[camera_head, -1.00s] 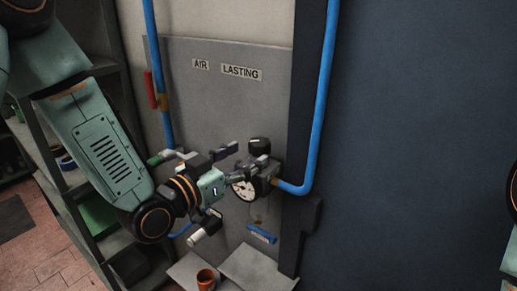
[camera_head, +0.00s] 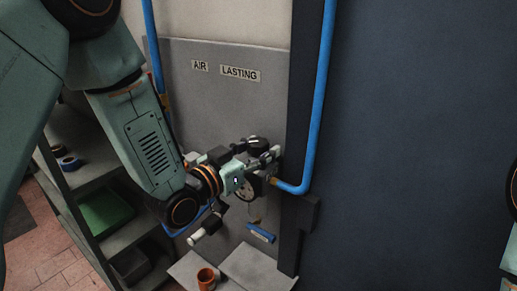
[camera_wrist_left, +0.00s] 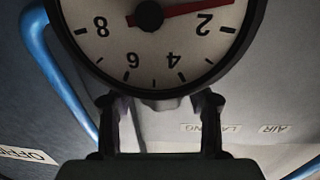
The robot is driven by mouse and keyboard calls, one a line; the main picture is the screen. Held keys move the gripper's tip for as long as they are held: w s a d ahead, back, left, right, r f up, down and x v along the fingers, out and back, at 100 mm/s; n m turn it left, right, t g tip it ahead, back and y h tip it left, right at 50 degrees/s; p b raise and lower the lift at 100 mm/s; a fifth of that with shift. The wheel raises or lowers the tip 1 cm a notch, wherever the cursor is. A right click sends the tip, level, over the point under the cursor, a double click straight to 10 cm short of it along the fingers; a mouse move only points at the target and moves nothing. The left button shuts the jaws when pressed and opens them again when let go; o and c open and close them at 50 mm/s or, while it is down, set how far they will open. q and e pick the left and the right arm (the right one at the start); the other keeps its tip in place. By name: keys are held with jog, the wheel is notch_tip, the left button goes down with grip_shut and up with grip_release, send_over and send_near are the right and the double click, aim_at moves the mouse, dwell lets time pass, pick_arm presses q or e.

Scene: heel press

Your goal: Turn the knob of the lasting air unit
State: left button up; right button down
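The lasting air unit hangs on the grey panel below the AIR and LASTING labels. Its black knob (camera_head: 254,141) is on top, partly hidden by my gripper. My left gripper (camera_head: 263,155) is at the unit, at about knob height. In the left wrist view its fingers (camera_wrist_left: 159,108) stand apart by the gauge rim. Whether they touch the knob is hidden. My right gripper is out of view.
A blue hose (camera_head: 320,95) runs down beside the dark post right of the unit. A blue-handled part (camera_head: 261,233) is below it. An orange-brown cup (camera_head: 206,278) stands on a low surface. Shelves (camera_head: 95,175) are at the left.

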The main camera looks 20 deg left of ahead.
pick_arm(q)
jog(key=shift+a, duration=0.15)
jog(key=shift+c, duration=1.4)
jog(key=c, duration=0.5)
jog(key=shift+m+g+h, duration=0.3)
jog(key=shift+m+h, duration=0.1)
jog(key=shift+h, duration=0.1)
jog(key=shift+w+m+g+h+p, duration=0.1)
jog(key=shift+m+g+h+p, duration=0.35)
jog(key=shift+m+g+h, duration=0.55)
jog(key=m+g+h, duration=0.2)
jog(key=h, duration=0.1)
jog(key=shift+m+g+h+p, duration=0.35)
jog(key=shift+m+g+h, duration=0.05)
jog(key=m+g+h, duration=0.1)
jog(key=m+g, duration=0.1)
jog(key=shift+g+h, duration=0.4)
jog(key=shift+m+g+h, duration=0.6)
jog(key=shift+m+g, duration=0.4)
jog(key=shift+g, duration=0.3)
jog(key=shift+m+g, duration=0.3)
